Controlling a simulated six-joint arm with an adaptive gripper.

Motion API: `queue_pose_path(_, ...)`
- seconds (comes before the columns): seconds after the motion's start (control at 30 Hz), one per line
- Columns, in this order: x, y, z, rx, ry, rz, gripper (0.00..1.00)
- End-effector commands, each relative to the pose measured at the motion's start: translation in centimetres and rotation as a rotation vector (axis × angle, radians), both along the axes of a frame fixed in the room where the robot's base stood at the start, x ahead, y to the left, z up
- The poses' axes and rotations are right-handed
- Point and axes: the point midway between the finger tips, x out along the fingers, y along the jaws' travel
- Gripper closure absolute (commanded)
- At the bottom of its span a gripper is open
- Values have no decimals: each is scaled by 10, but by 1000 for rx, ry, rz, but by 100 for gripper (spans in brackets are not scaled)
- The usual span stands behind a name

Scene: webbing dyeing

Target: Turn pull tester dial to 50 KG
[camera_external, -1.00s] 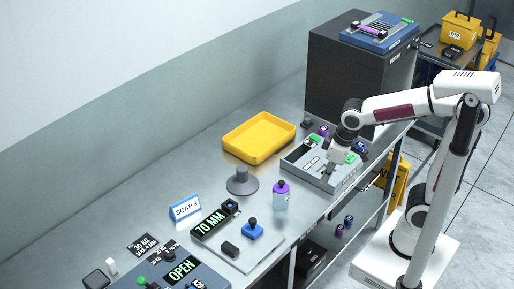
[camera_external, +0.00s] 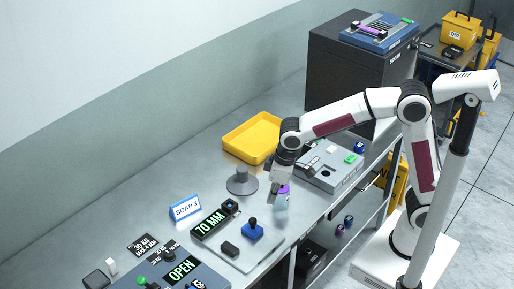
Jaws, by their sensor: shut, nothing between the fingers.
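The pull tester appears to be the blue-grey panel (camera_external: 212,270) at the bottom left, cut off by the frame edge. It has a lit OPEN display (camera_external: 181,270) and a dark knob (camera_external: 168,247) at its back edge with small KG labels around it. I cannot tell where the knob points. A black card (camera_external: 142,244) reading 30 KG MAX 4 MM lies behind it. My gripper (camera_external: 274,199) points down, shut and empty, at the purple-capped bottle (camera_external: 281,203), partly covering it. I cannot tell whether they touch. It is well right of the panel.
A grey plate with a 70 MM display (camera_external: 209,223) and blue knob (camera_external: 252,230) stands between my gripper and the panel. A grey cone stand (camera_external: 242,182), SOAP 3 sign (camera_external: 186,207) and yellow tray (camera_external: 240,143) are nearby. The bench behind the sign is clear.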

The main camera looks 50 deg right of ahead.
Motion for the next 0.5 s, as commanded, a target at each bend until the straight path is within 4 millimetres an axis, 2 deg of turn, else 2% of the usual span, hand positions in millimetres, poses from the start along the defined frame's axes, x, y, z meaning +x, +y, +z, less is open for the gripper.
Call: queue_pose_path(0.5, 38, 95, -38, -2, -22, 73, 100)
